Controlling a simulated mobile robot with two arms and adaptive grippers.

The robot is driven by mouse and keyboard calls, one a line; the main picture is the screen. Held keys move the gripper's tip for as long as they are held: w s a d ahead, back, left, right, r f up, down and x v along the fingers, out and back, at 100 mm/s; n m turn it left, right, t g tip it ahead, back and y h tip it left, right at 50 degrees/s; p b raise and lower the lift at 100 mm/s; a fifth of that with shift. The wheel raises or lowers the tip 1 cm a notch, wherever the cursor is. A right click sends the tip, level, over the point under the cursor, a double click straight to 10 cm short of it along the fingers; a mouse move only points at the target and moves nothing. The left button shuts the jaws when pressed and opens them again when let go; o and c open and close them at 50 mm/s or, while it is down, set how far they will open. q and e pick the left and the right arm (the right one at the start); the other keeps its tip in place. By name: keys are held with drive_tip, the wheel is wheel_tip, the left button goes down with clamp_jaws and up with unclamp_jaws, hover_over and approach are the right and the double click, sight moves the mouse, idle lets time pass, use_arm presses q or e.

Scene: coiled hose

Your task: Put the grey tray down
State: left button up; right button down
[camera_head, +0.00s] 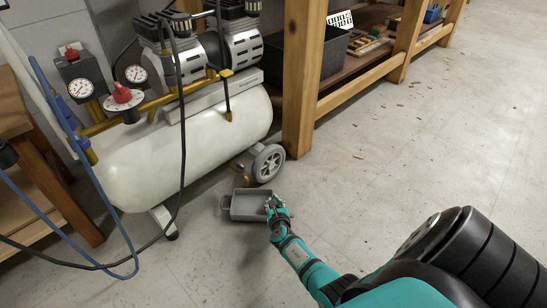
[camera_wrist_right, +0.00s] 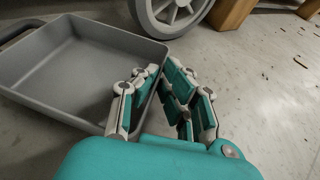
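The grey tray (camera_head: 250,218) is a shallow, empty, rectangular tray in the head view, level, at or just above the floor near the compressor's wheel. In the right wrist view the tray (camera_wrist_right: 75,62) fills the left side, with a dark handle at its far left. My right gripper (camera_head: 273,204) is at the tray's right end. In the wrist view the right gripper's fingers (camera_wrist_right: 162,72) close on the tray's right wall, one finger inside and the others outside. Whether the tray's underside touches the floor cannot be told. My left gripper is not in view.
A white-tanked compressor (camera_head: 190,150) with a grey wheel (camera_head: 268,163) stands just behind the tray. A wooden shelf post (camera_head: 302,80) is at the back. A blue hose (camera_head: 80,150) and a black cable hang at left. Floor to the right is clear apart from small chips.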

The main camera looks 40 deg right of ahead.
drive_tip(key=shift+f+b, duration=0.45)
drive_tip(key=shift+b, duration=0.05)
drive_tip(key=c, duration=1.4)
unclamp_jaws()
drive_tip(key=shift+r, duration=0.1)
